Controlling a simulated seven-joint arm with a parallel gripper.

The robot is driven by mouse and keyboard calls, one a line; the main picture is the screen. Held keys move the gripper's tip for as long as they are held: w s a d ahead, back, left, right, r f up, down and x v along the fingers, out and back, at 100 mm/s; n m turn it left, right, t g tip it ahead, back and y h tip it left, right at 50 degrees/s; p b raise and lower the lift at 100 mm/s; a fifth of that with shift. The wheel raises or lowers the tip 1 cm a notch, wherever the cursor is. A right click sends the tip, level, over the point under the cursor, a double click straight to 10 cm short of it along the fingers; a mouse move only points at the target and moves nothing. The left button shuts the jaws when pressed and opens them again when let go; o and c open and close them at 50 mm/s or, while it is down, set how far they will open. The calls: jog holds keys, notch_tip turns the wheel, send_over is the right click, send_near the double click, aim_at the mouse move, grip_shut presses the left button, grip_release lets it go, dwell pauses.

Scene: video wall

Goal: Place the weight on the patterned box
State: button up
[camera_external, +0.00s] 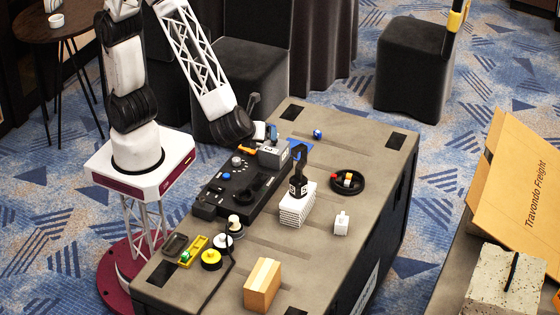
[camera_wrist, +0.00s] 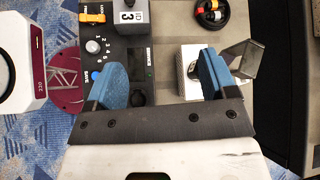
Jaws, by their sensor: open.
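My gripper (camera_wrist: 160,62) is open and empty in the wrist view, its two blue fingers spread above the control panel and the white box. A white box with fine stripes (camera_external: 289,215) stands mid-table; it looks like the patterned box and shows partly behind the right finger in the wrist view (camera_wrist: 185,58). A black object with a pale label (camera_external: 297,187) appears on top of it. A small white knobbed block (camera_external: 341,223) stands to its right. I cannot tell which of these is the weight.
The black control panel (camera_external: 225,188) lies left of the striped box. A round black tray (camera_external: 361,187) with small items lies beyond it. A tan box (camera_external: 261,287), yellow container (camera_external: 192,252) and knobbed pieces (camera_external: 211,260) are nearer. The table's right strip is mostly clear.

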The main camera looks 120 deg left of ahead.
jog(key=s+a+r+n+h, duration=0.2)
jog(key=s+r+n+h, duration=0.1)
jog(key=s, duration=0.5)
jog(key=s+a+r+n+h, duration=0.2)
jog(key=s+r+n+h, duration=0.2)
jog(key=s+n, duration=0.3)
jog(key=s+a+r+n+t+h, duration=0.1)
jog(key=s+r+n+h, duration=0.2)
jog(key=s, duration=0.7)
notch_tip(320, 180, up, 2)
jog(key=n, duration=0.2)
jog(key=shift+s+a+r+n, duration=0.2)
jog(key=shift+a+r+n, duration=0.05)
jog(key=shift+a+n, duration=0.15)
